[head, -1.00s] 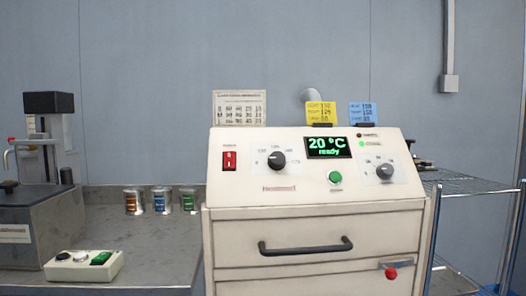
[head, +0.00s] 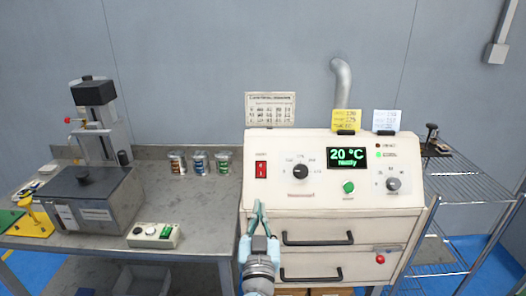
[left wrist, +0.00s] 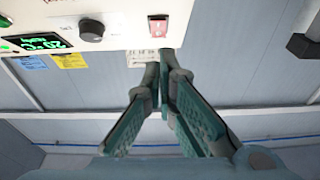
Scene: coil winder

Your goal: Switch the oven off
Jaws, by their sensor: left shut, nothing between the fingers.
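The oven (head: 348,199) is a cream cabinet with a sloped control panel. Its red power switch (head: 261,170) is at the panel's left end and also shows in the left wrist view (left wrist: 158,27). The display (head: 348,157) is lit green and reads 20 °C, ready. My left gripper (head: 257,206) is shut and empty, in front of the oven's left side, below the switch in the picture. In the left wrist view its fingertips (left wrist: 166,60) point toward the switch and appear apart from it. My right gripper is out of view.
The panel also has a black dial (head: 300,171), a green button (head: 348,187) and a smaller knob (head: 393,184). A control box (head: 154,235) and several tins (head: 199,163) stand on the left bench. A wire shelf (head: 462,180) stands at right.

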